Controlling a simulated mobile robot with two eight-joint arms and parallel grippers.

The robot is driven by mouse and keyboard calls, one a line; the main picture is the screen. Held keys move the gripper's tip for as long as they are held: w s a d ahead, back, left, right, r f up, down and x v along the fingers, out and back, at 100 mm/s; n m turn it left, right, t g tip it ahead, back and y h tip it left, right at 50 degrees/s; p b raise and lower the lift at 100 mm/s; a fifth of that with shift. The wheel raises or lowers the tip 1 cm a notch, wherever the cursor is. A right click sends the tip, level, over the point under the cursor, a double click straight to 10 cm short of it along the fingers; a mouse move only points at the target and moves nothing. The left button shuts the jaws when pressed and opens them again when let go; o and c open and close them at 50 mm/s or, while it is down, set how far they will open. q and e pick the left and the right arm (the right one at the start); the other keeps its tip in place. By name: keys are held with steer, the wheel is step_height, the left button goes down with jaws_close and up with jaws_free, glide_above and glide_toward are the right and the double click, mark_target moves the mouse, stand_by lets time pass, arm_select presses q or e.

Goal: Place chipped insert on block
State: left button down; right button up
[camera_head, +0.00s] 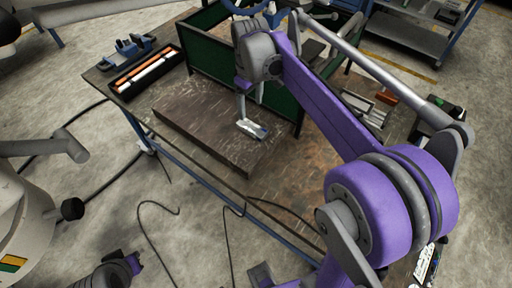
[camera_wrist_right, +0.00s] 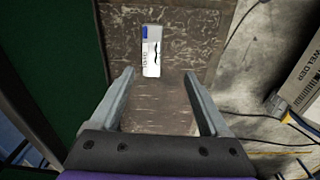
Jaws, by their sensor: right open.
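A small white piece with a blue end and dark markings, apparently the chipped insert (camera_head: 250,129), lies flat on the dark brown slab-like block (camera_head: 195,118), near its right end. In the right wrist view the insert (camera_wrist_right: 152,50) lies on the scuffed brown block surface (camera_wrist_right: 190,40), beyond the fingertips. My right gripper (camera_head: 243,112) points down just above the insert. In the wrist view its two fingers (camera_wrist_right: 160,74) are spread with nothing between them. I cannot make out my left gripper.
The block rests on a worn workbench (camera_head: 292,165) beside a green panel (camera_head: 215,55). A black tray (camera_head: 146,72) with orange and white rods and a blue tool (camera_head: 125,51) are at the far left. Small items (camera_head: 368,105) lie at the right. Cables cross the floor.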

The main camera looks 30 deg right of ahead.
steer(key=s+a+f+m+t, duration=0.2)
steer(key=s+a+f, duration=0.2)
steer(key=s, duration=0.6)
steer(key=s+a+f+m+t, duration=0.2)
steer(key=s+a+f, duration=0.3)
steer(key=s, duration=0.4)
steer(key=shift+s+a+f+t, duration=0.15)
steer(key=shift+s+f+t, duration=0.25)
steer(key=shift+f, duration=0.05)
steer(key=shift+w+r+p, duration=0.2)
steer(key=shift+r+p, duration=0.15)
steer(key=shift+r, duration=0.1)
